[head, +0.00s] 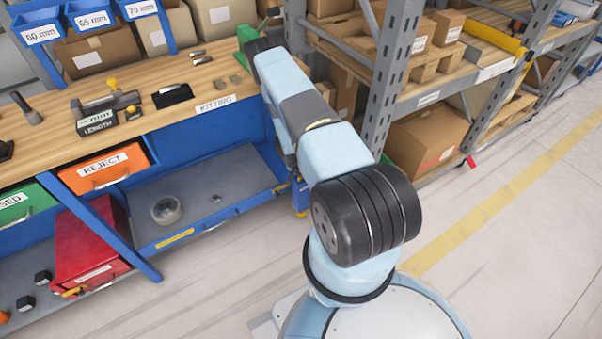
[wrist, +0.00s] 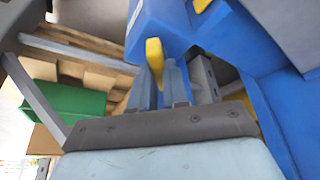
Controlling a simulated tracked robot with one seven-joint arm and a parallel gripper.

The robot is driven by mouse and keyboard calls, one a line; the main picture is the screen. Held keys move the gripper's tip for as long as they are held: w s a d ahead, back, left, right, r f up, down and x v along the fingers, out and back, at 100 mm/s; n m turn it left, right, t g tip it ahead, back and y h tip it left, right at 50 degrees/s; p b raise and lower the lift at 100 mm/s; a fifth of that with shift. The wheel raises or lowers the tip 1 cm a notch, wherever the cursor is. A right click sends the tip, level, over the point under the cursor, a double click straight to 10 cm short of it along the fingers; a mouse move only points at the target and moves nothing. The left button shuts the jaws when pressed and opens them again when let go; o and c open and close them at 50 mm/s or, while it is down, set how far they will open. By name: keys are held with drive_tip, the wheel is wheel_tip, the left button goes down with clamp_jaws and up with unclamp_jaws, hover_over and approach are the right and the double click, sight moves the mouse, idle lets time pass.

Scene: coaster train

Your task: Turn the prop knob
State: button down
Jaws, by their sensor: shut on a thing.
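In the wrist view, a yellow knob (wrist: 155,54) with a rounded end stands at the tips of my gripper (wrist: 161,72). My two blue-grey fingers are close together, and the knob's lower part goes down between them. I take this knob for the prop knob. The fingers are shut on it. A large blue body (wrist: 165,22) lies right behind the knob. How the knob joins it is hidden. In the head view my arm hides my gripper, and I cannot make out the knob there.
The wooden workbench (head: 150,75) with blue frame stands at left, holding a length gauge (head: 108,105) and small tools. Shelving with cardboard boxes (head: 425,135) stands behind at right. Another yellow piece (wrist: 202,5) and a green bin (wrist: 62,102) show in the wrist view. Floor at right is clear.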

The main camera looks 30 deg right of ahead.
drive_tip(key=n, duration=0.2)
drive_tip(key=n+y, duration=0.1)
drive_tip(key=n, duration=0.1)
drive_tip(key=shift+s+d+t+y, duration=0.1)
drive_tip(key=shift+t+y, duration=0.2)
drive_tip(key=shift+t, duration=0.1)
drive_tip(key=shift+n+y, duration=0.7)
drive_tip(key=shift+n, duration=1.5)
drive_tip(key=c, duration=1.1)
unclamp_jaws()
drive_tip(key=shift+r, duration=0.15)
drive_tip(key=v, duration=1.3)
drive_tip(key=shift+s+d+r, duration=0.1)
drive_tip(key=shift+s+d, duration=0.1)
drive_tip(key=shift+s, duration=0.25)
